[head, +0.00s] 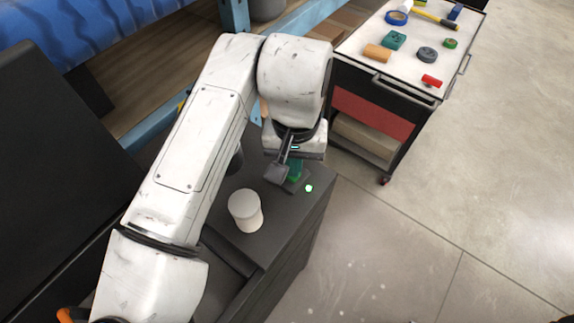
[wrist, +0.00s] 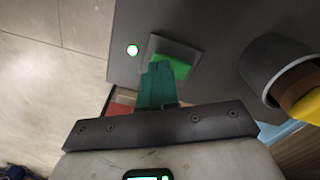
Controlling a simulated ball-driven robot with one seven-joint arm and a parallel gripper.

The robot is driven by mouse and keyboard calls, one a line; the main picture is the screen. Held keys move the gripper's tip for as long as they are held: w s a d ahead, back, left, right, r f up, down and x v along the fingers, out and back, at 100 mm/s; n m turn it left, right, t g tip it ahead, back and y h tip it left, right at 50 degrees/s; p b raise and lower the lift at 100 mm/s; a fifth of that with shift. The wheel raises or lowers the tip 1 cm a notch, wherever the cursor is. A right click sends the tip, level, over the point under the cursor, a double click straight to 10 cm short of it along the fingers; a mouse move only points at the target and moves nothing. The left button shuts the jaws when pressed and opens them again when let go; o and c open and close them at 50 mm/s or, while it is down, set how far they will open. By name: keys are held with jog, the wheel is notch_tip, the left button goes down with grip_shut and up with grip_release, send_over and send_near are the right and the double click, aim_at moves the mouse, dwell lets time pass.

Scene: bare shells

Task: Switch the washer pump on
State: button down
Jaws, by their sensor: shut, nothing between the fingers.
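The washer pump's control is a green rocker switch (wrist: 181,66) in a raised grey housing (wrist: 156,45) on a dark grey cabinet top. Beside it is a small round indicator light (wrist: 133,50), bright white with a green rim; it also shows in the head view (head: 309,188). My gripper (wrist: 158,68) has its teal fingers shut and empty, with the tips over the near left part of the switch. I cannot tell whether they touch it. In the head view my gripper (head: 294,171) partly hides the switch. The rocker's tilt is unclear.
A dark grey cup-like part with something yellow (wrist: 298,98) is right of the switch in the wrist view. A tool trolley (head: 350,48) stands beyond. Open floor (head: 440,200) lies to the right.

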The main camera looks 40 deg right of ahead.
jog(key=shift+r+p, duration=2.5)
jog(key=shift+r, duration=0.6)
